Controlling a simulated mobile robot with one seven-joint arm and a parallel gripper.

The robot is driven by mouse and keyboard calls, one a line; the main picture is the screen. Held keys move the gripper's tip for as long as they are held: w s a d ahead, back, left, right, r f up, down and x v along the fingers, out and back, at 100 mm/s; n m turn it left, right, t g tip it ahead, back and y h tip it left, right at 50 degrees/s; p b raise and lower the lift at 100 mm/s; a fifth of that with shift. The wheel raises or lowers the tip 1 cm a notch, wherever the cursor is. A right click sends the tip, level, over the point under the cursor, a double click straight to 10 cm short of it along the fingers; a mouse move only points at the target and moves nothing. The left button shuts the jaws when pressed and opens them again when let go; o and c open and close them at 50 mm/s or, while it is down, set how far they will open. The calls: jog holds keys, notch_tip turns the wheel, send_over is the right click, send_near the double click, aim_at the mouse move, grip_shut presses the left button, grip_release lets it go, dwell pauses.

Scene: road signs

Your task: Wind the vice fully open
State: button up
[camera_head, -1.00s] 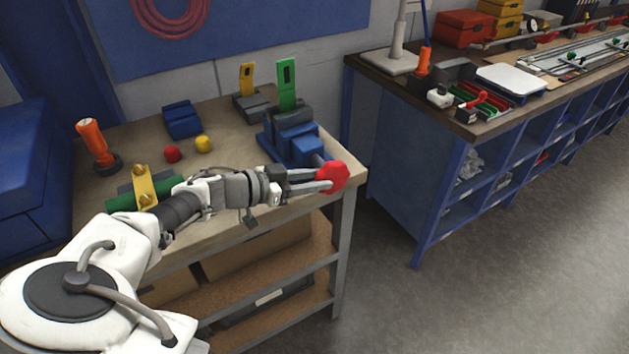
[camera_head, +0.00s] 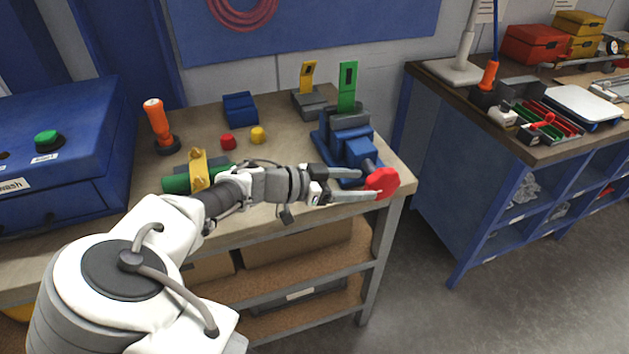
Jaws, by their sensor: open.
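The blue vice (camera_head: 350,150) stands at the right end of the wooden workbench. Its red hand knob (camera_head: 383,182) faces the bench's front right corner, on a short dark shaft. My gripper (camera_head: 366,184) comes from the left, with its two fingers spread apart. The fingertips are at the knob's left side, the lower one overlapping it in the picture. I cannot tell whether they touch it. The gap between the vice jaws is not clear from here.
On the bench (camera_head: 290,218) are an orange-handled tool (camera_head: 157,123), a blue block (camera_head: 240,108), red (camera_head: 228,142) and yellow (camera_head: 257,135) knobs, a green cylinder under a yellow clamp (camera_head: 199,170), and a yellow upright piece (camera_head: 308,76). A blue cabinet (camera_head: 62,150) stands left.

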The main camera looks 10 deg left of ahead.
jog(key=v, duration=1.5)
jog(key=shift+s+a, duration=0.1)
jog(key=shift+s, duration=0.05)
jog(key=d+n+g+y+p, duration=0.1)
jog(key=d+n+g+y, duration=0.5)
jog(key=d, duration=1.4)
jog(key=s+d+r+n+t+y+p, duration=0.1)
jog(key=s+d+r+n+t+y, duration=0.2)
jog(key=s+d+r, duration=0.8)
jog(key=s+n+y, duration=0.2)
jog(key=y, duration=0.1)
jog(key=shift+s+t, duration=0.3)
jog(key=shift+o, duration=0.2)
jog(key=shift+d+r, duration=0.1)
jog(key=shift+r, duration=0.05)
